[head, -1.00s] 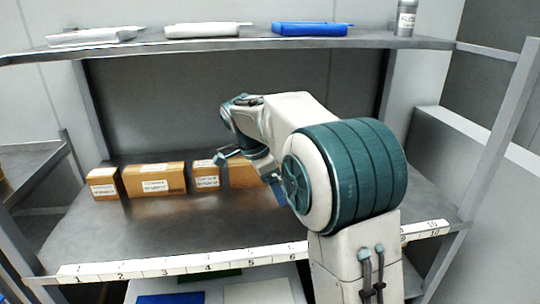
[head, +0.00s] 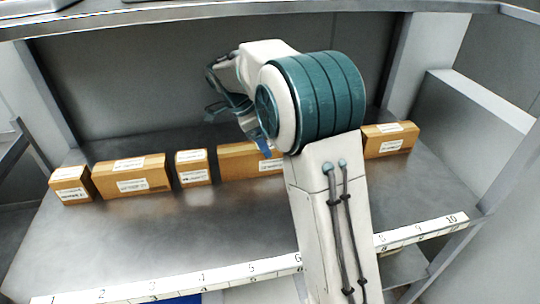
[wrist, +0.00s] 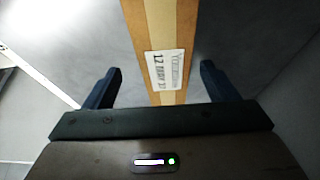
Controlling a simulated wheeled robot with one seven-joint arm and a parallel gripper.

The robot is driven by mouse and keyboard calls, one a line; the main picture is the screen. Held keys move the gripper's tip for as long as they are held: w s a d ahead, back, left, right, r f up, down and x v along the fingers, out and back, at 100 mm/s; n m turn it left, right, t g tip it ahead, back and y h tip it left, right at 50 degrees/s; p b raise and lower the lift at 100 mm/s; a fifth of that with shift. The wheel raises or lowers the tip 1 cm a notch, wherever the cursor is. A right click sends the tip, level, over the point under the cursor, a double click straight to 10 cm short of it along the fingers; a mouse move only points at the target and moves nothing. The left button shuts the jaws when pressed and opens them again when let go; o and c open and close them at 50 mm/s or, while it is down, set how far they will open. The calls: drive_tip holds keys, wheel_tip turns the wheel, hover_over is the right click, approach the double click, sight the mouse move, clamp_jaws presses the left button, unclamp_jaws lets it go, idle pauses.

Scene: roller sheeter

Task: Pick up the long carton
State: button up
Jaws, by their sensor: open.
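A brown carton (head: 238,161) with a white label stands in the row on the shelf, partly hidden behind my arm, so its full length cannot be told. In the wrist view a long brown carton (wrist: 172,35) with a paler tape strip and a white label runs up out of the frame. My gripper (wrist: 160,70) is open, with one dark blue finger on each side of the carton's line and a gap on both sides. In the head view my arm hides most of the gripper; only a bit of blue shows beside the carton.
To the left stand a small carton (head: 70,185), a wider carton (head: 140,174) and another small carton (head: 193,167). A further carton (head: 390,140) stands right of my arm. The numbered front edge (head: 170,286) borders clear shelf. An upper shelf (head: 200,12) hangs above.

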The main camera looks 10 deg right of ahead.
drive_tip(key=shift+w+x, duration=0.15)
drive_tip(key=shift+x, duration=1.8)
drive_tip(key=shift+w+x, duration=0.2)
drive_tip(key=shift+x, duration=1.75)
drive_tip(key=shift+d, duration=0.15)
drive_tip(key=shift+r, duration=0.1)
drive_tip(key=c, duration=1.4)
